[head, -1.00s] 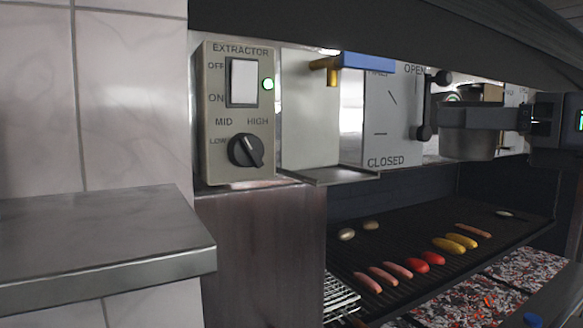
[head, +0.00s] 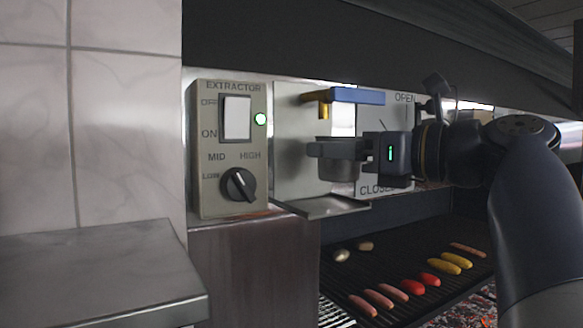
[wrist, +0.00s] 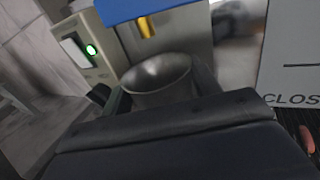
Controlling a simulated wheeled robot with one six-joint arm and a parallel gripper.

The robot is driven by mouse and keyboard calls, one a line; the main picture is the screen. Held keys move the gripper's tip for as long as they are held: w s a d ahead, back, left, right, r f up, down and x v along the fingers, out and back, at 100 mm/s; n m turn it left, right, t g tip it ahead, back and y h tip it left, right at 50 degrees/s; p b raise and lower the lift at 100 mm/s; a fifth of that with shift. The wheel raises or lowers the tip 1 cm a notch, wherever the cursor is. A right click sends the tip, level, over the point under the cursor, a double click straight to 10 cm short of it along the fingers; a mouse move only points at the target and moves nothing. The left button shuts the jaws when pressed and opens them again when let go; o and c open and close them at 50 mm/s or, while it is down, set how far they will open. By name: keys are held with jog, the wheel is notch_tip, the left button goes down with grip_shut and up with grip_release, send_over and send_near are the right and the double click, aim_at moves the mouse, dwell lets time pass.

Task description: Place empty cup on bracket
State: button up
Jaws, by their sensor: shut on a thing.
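A metal cup (head: 338,168) is held in my gripper (head: 328,150), whose fingers are shut around it. In the head view the cup hangs in front of the panel with the blue tap lever (head: 357,95), below and slightly right of the brass spout (head: 323,107). The bracket, a flat metal ledge (head: 318,207), juts out below the spout, lower than the cup, with a visible gap between. In the wrist view the cup (wrist: 158,82) is upright, its open mouth facing up and its inside looking empty. The cup's lower part is hidden there by my gripper.
The extractor box (head: 228,150) with its switch and knob stands left of the tap panel. The OPEN/CLOSED panel (head: 374,190) is behind my gripper. The grill (head: 420,270) with sausages and peppers lies below. A steel shelf (head: 100,265) is at lower left.

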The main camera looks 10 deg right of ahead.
aim_at(323, 174)
jog(key=shift+x, duration=1.35)
jog(key=shift+w+a+f, duration=0.1)
jog(key=shift+f, duration=1.65)
jog(key=shift+f, duration=0.2)
jog(key=o, duration=1)
